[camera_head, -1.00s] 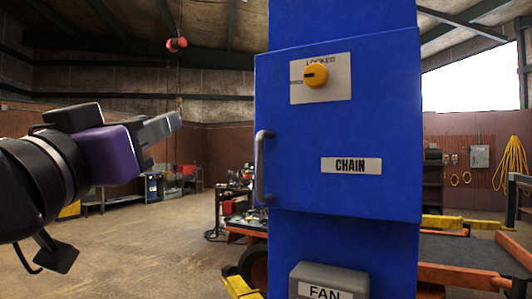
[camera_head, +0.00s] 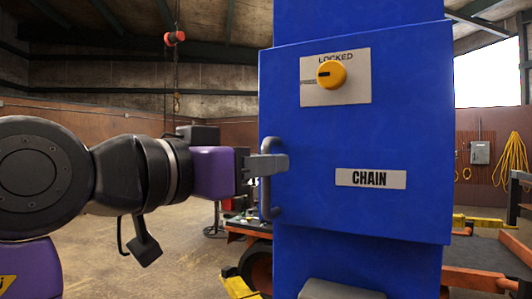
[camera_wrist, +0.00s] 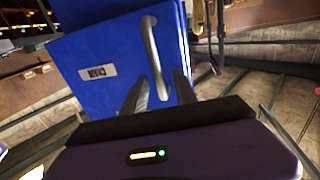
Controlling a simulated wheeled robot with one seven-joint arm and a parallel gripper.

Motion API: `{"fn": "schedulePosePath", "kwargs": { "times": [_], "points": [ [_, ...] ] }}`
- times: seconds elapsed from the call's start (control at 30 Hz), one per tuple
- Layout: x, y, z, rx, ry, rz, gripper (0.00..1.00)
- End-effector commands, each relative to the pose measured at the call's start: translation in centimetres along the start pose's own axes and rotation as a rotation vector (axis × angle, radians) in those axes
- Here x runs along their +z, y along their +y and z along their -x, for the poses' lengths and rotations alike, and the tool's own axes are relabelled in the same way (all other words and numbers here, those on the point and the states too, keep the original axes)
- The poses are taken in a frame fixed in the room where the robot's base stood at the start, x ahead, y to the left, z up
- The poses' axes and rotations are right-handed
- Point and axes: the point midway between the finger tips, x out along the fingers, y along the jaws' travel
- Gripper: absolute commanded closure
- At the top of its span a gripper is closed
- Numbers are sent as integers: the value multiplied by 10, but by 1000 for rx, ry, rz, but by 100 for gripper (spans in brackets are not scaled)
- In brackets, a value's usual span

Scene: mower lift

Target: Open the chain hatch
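The chain hatch is a blue door (camera_head: 315,140) with a "CHAIN" label (camera_head: 370,178), on a blue column in the head view. It looks closed. Its grey vertical bar handle (camera_head: 265,198) is at the door's left edge. A yellow knob (camera_head: 331,74) sits on a plate near the top, with "LOCKED" above it; its dark mark points left. My gripper (camera_head: 276,164) is at the handle, its near finger overlapping it. In the wrist view my gripper (camera_wrist: 160,92) is open, with the handle (camera_wrist: 151,45) running between the two fingers. Contact cannot be told.
Below the hatch is a grey box (camera_head: 340,290), cut off by the picture's edge. An orange and yellow lift platform (camera_head: 480,280) stands to the right behind the column. A red hanging pendant (camera_head: 174,38) is at the back left. Open floor lies left of the column.

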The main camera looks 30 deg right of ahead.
Motion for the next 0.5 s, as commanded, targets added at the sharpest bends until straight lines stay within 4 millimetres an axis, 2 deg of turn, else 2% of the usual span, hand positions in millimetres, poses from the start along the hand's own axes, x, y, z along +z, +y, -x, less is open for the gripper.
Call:
{"fn": "schedulePosePath", "kwargs": {
  "times": [0.2,0.43,0.47,0.5],
  "points": [
    [0,0,-14,0,0,0,66],
    [0,0,-15,0,0,0,66],
    [0,0,-15,0,0,0,68],
    [0,0,-15,0,0,0,76]
  ]
}}
